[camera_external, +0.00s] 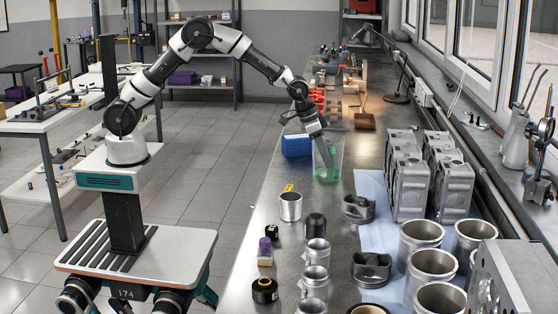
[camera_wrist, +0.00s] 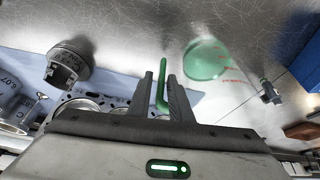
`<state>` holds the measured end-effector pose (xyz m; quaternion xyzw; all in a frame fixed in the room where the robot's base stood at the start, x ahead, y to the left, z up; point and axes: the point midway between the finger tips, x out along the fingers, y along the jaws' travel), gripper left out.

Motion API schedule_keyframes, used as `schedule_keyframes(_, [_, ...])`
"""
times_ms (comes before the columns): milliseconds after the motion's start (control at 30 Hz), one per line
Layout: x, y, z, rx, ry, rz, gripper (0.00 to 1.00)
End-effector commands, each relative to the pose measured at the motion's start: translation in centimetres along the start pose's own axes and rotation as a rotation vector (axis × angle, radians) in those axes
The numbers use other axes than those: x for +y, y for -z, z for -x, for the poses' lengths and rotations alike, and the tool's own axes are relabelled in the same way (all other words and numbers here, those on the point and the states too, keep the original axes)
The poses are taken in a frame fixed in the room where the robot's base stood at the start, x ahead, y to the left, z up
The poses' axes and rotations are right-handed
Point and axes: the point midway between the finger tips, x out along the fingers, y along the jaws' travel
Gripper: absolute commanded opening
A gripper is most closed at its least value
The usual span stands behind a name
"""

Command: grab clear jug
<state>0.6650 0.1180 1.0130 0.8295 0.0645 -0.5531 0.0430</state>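The clear jug (camera_external: 328,163) stands on the metal bench, with green liquid inside. In the wrist view the jug (camera_wrist: 207,62) shows its round green liquid area and red measuring marks. A green upright bar, which looks like the jug's handle (camera_wrist: 162,88), lies between my two fingers. My gripper (camera_wrist: 160,85) is open around this bar, with a small gap visible on each side.
A blue box (camera_external: 297,145) sits just left of the jug. Grey engine blocks (camera_external: 408,182) stand to the right on a blue sheet. A piston (camera_external: 358,208) and a metal cylinder (camera_external: 290,206) stand in front. Red bins (camera_external: 318,98) are farther back.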

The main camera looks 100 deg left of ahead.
Motion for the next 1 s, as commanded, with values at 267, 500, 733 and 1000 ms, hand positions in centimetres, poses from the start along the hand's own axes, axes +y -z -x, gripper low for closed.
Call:
schedule_keyframes(267, [0.0, -0.1, -4.3, -0.003, 0.000, 0.000, 0.19])
schedule_keyframes(500, [0.0, 0.0, -5.1, -0.001, 0.000, 0.000, 0.19])
schedule_keyframes(733, [0.0, -0.1, -5.1, -0.001, 0.000, 0.000, 0.00])
schedule_keyframes(1000, [0.1, -0.1, -5.2, -0.003, -0.001, 0.001, 0.00])
